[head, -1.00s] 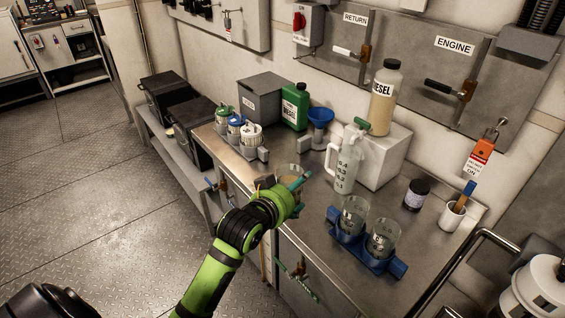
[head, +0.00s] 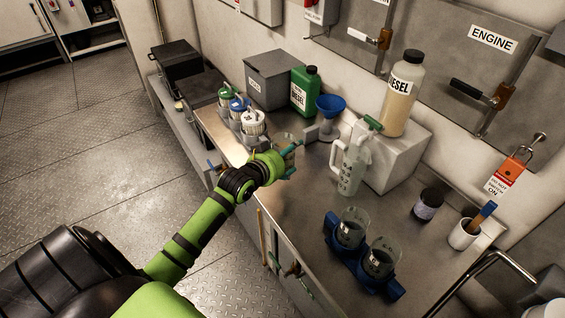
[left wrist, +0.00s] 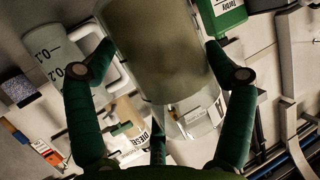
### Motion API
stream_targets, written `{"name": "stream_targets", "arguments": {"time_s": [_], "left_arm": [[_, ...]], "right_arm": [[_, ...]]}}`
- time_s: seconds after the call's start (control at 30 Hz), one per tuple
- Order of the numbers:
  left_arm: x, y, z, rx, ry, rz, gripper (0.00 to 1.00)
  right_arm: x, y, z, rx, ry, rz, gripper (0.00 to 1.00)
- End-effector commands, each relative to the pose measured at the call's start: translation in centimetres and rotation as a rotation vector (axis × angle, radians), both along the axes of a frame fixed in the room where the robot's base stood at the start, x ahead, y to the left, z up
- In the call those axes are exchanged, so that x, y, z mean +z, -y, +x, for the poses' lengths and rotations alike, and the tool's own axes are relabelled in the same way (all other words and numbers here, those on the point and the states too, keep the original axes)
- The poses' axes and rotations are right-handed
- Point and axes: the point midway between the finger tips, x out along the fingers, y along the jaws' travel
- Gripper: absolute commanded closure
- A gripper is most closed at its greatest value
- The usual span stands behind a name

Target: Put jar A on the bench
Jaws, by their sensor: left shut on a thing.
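My left gripper (head: 288,164) is shut around a clear glass jar (head: 284,143) with murky content, above the bench (head: 290,207) near its front edge. The jar fills the middle of the left wrist view (left wrist: 158,50) between the fingers of the gripper (left wrist: 160,75). A white label on it shows part of a letter that looks like A. In the head view the hand hides its lower part, so I cannot tell whether it touches the bench. Two similar jars stand in a blue holder (head: 394,290). My right gripper is not in view.
Several small capped bottles (head: 253,125) stand left of the held jar. Bare bench lies between the hand and the blue holder.

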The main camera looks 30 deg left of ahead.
Motion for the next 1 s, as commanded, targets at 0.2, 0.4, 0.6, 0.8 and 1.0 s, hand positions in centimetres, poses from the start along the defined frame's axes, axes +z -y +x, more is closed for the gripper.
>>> {"name": "stream_targets", "arguments": {"time_s": [0.2, 0.4, 0.6, 0.8, 1.0], "left_arm": [[-1.1, -1.8, 0.5, -0.001, 0.004, 0.001, 0.66], [-3.9, -1.8, 0.5, -0.001, 0.001, -0.001, 0.66], [-5.0, -1.8, 0.5, -0.001, 0.005, 0.001, 0.66], [-5.1, -1.7, 0.5, -0.002, 0.005, 0.0, 0.66], [-5.4, -1.7, 0.5, -0.002, 0.001, -0.001, 0.0]], "right_arm": [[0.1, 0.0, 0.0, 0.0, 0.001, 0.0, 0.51], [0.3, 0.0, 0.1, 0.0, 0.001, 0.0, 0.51], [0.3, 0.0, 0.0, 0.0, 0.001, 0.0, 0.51], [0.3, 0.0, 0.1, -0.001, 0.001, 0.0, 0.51], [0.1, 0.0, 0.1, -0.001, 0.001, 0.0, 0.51]]}}
